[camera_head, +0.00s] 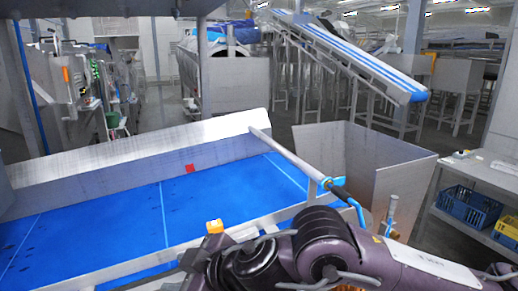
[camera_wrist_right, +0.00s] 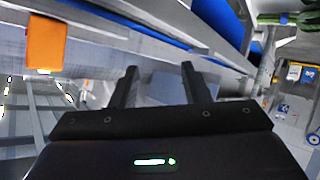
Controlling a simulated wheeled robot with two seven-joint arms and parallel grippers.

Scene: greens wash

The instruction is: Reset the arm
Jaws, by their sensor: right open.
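My right arm (camera_head: 325,245) is dark purple and reaches in from the lower right of the head view. It bends in front of the near rail of the blue conveyor (camera_head: 130,225). In the right wrist view my right gripper (camera_wrist_right: 158,72) has its two black fingers apart, with nothing between them. The conveyor's rails and blue belt lie beyond the fingertips, blurred. I cannot tell how far the fingers are from the rail. My left arm and left gripper do not show.
A steel bin (camera_head: 375,175) stands beyond my arm. A spray lance (camera_head: 300,162) with a blue hose slopes beside the belt. A side table (camera_head: 485,170) with blue and yellow crates is at right.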

